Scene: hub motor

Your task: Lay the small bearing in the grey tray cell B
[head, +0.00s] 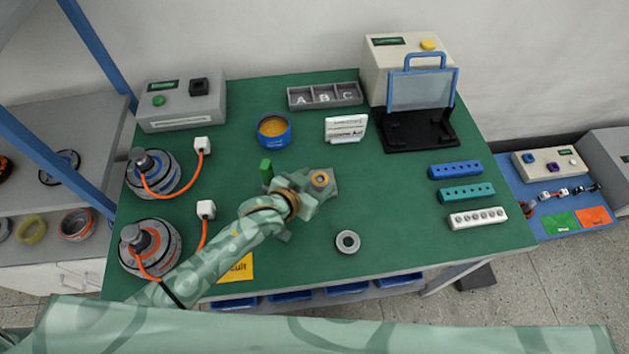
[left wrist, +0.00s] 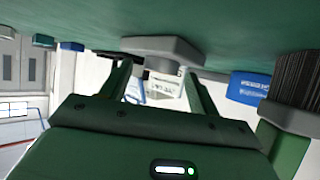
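A small grey ring with an orange-yellow centre (head: 320,178), which looks like the small bearing, sits on a grey plate on the green table. The left wrist view shows the plate (left wrist: 160,46) with a short grey cylinder (left wrist: 178,64) on it. My left gripper (head: 312,191) is open beside this piece, its fingers (left wrist: 165,88) apart; contact cannot be told. A wider grey ring (head: 347,242) lies flat nearer the front. The grey tray (head: 325,105) at the back has cells A, B and C; B, in the middle, looks empty. My right gripper is out of view.
A blue tin (head: 274,132) and a white sign (head: 346,129) stand between gripper and tray. A green-handled brush (head: 266,172) stands left of the gripper. A beige machine with a blue-framed guard (head: 421,90) is back right. Blue, teal and white blocks (head: 467,193) lie right.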

